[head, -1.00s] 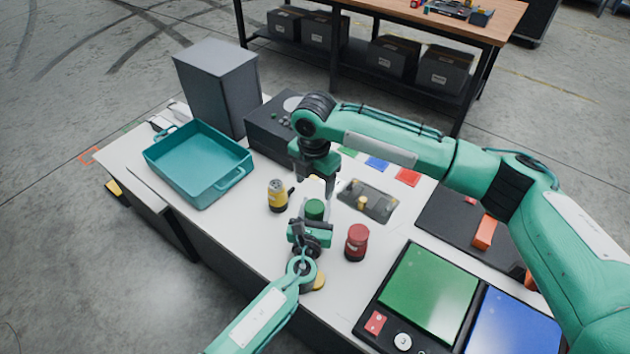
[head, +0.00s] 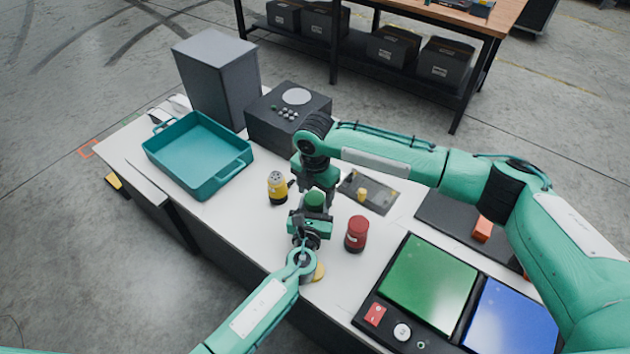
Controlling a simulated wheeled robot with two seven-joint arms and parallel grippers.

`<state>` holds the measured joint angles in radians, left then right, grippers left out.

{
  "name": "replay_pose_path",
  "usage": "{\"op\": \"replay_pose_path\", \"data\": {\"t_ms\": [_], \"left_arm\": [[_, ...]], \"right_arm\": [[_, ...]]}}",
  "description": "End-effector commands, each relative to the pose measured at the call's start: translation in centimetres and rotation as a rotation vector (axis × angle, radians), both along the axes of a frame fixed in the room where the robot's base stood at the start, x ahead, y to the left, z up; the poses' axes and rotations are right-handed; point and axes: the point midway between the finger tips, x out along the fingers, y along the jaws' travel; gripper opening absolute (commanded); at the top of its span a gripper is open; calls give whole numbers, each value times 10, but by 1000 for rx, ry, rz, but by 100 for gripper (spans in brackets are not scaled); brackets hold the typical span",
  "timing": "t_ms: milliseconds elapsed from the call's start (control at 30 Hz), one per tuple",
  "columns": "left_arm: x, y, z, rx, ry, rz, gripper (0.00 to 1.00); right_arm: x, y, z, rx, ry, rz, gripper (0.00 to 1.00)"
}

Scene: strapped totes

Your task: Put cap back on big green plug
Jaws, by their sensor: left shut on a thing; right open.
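The big green plug (head: 315,199) stands upright on the white table, its round green top showing. My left gripper (head: 312,215) is at its near side, shut on it; the gripper hides the plug's lower body. My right gripper (head: 318,189) points down just behind and above the green top, open. Whether its fingers touch the plug cannot be told. I cannot tell whether the green top is the cap or the plug's own end. A yellow disc (head: 318,272) lies partly hidden beside my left wrist.
A yellow plug (head: 277,187) with a dotted top stands left, and a red plug (head: 356,234) stands right. A teal tray (head: 222,184) is at the far left. Behind are a dark box (head: 262,127) and a small grey plate (head: 378,200). Green and blue panels (head: 430,288) lie right.

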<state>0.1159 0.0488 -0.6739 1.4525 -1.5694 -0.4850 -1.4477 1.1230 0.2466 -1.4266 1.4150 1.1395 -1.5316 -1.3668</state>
Motion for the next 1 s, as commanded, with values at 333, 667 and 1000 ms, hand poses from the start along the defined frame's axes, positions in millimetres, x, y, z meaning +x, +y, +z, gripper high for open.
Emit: {"op": "replay_pose_path", "data": {"t_ms": [333,667,1000], "left_arm": [[0,0,0,0,0,0,0],[0,0,0,0,0,0,0],[1,1,0,0,-1,2,0]], "right_arm": [[0,0,-12,-1,-1,1,65],[0,0,-12,0,0,0,22],[0,0,-12,-1,1,-8,54]]}}
